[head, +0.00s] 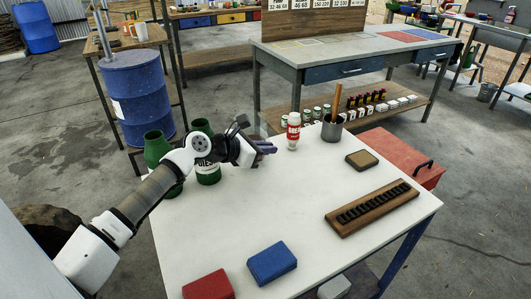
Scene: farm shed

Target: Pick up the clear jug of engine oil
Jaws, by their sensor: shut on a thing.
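My gripper (264,147) is over the back left of the white table (305,205), its fingers pointing right. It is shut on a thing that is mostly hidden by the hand.
Green containers (208,172) stand beside my arm at the table's left edge. A grey cup (332,128) holds a stick. A wooden rack (371,208), a brown block (361,159), a blue block (271,263) and a red block (208,286) lie on the table. Its middle is clear.

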